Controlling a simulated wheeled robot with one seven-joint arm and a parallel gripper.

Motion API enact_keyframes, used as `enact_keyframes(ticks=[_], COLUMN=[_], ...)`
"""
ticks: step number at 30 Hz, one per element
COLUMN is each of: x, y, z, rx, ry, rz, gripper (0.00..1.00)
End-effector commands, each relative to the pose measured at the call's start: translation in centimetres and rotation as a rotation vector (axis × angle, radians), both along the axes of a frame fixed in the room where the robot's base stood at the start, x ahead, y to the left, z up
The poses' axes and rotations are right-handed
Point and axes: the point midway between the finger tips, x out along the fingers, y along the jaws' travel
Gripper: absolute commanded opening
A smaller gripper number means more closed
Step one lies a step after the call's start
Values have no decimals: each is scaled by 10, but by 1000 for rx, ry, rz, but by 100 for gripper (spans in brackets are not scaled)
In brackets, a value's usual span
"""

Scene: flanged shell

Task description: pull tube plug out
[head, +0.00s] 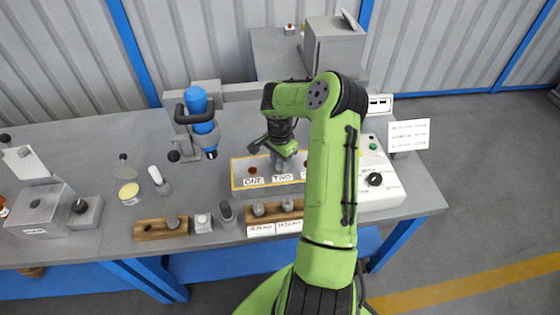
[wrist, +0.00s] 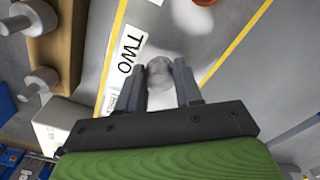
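A grey, round-topped plug (wrist: 160,75) stands beside the label TWO (wrist: 131,54) on the yellow-edged panel. My gripper (wrist: 161,66) has one finger on each side of the plug, and the plug fills the gap between the fingertips. In the head view my gripper (head: 281,155) is low over the panel (head: 240,168), just above the TWO label. The plug's lower part and its seat are hidden. A reddish socket shows by the ONE label (head: 254,182).
A blue cylindrical device (head: 200,108) on a stand is left of my arm. A white control box (head: 378,180) is at right. Part of the panel's right side is hidden by my arm.

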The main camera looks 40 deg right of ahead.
Motion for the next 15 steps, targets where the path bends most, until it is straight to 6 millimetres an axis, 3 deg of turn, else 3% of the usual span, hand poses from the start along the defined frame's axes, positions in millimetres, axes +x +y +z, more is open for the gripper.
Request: enact_keyframes(ticks=[1,6,15], x=[0,0,1], y=[0,0,0], z=[0,0,11], rx=[0,0,0], ry=[0,-1,-1], rz=[0,0,1], gripper=[25,0,0])
